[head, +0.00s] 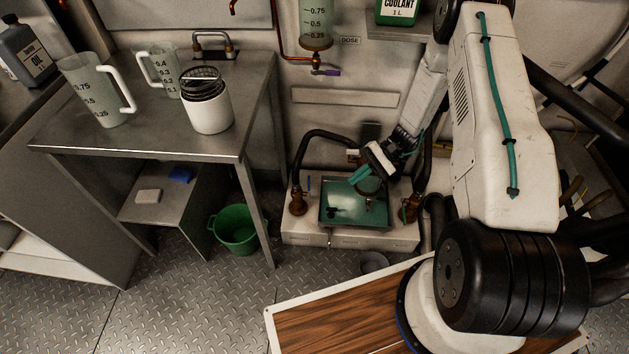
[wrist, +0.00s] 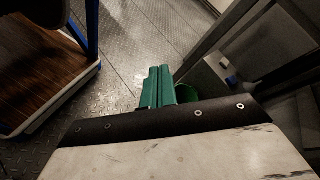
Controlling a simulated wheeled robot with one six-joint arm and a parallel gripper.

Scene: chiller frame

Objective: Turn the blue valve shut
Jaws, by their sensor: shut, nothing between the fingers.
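A small blue handle (head: 308,184), which looks like the blue valve, stands upright by the brass fitting (head: 298,202) on the left of the white chiller frame (head: 300,236). It is small, and its exact setting cannot be told. My gripper (head: 354,179) has teal fingers and hovers over the green-tinted tank (head: 342,218) in the frame, to the right of the blue handle and apart from it. In the wrist view the fingers (wrist: 158,85) lie side by side, shut and empty. The blue valve is not seen in the wrist view.
Black hoses (head: 310,140) arch behind the tank. A steel table (head: 150,130) with jugs stands left, and a green bucket (head: 236,230) sits below it. A purple-handled tap (head: 327,72) hangs above. A dark cup (head: 374,262) stands on the floor in front.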

